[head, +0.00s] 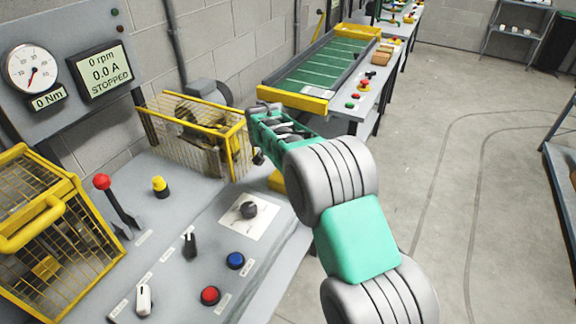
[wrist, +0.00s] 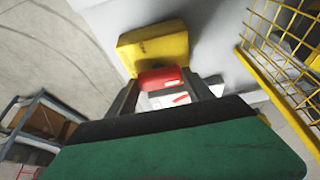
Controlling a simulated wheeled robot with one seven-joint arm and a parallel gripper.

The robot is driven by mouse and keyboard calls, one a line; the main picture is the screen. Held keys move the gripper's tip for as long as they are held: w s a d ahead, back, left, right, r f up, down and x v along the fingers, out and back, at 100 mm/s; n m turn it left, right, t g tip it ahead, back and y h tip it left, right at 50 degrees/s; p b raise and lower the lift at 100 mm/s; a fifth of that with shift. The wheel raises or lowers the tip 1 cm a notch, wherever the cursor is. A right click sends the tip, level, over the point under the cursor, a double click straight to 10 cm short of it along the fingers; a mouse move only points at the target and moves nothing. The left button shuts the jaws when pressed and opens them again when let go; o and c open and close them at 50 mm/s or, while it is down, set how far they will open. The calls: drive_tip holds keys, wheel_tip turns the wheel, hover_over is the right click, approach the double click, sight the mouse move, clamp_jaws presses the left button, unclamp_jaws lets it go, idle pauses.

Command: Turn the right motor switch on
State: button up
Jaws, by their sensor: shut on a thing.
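A yellow block (wrist: 148,45) with a red handle-like part (wrist: 162,77) is in the wrist view, and I take it to be the motor switch. My gripper (wrist: 162,87) has one dark finger on each side of the red part and is shut on it. A white label with red marks shows just below the red part, between the fingers. In the head view a yellow piece (head: 278,181) shows at the bench's right end, partly behind my arm, and may be the same block. My fingertips are hidden there. I cannot tell which way the switch is set.
The grey bench (head: 165,270) carries a red-tipped lever (head: 103,183), a black knob (head: 249,210), red (head: 210,296) and blue (head: 236,261) buttons. A yellow mesh guard (head: 185,135) stands close by my gripper. The display (head: 106,72) reads STOPPED. A green conveyor (head: 322,67) lies beyond; floor is clear at right.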

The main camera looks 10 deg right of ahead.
drive_tip(key=o, duration=1.4)
drive_tip(key=shift+c, duration=0.2)
drive_tip(key=v, duration=0.7)
drive_tip(key=shift+s+r, duration=0.2)
drive_tip(key=shift+r, duration=0.15)
drive_tip(key=shift+a, duration=0.1)
